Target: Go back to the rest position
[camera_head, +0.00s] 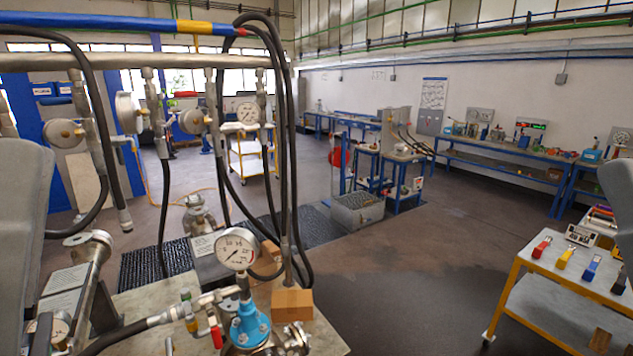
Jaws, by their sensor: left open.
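My left arm comes in as a grey link at the left edge. My left gripper (40,335) shows only in small part at the lower left corner, open, near a small gauge and a metal flanged pipe (92,262). I cannot make out anything between its fingers. A grey part of my right arm shows at the right edge; the right gripper is out of view. A blue flanged vessel (250,325) with a round pressure gauge (237,249) stands on the bench at the bottom centre.
A pipe rack with gauges and hanging black hoses (290,150) crosses the left side. A cardboard-coloured block (292,305) lies beside the vessel. A yellow-framed cart (560,275) with coloured tools stands at the right. Open floor (420,270) lies between bench and cart.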

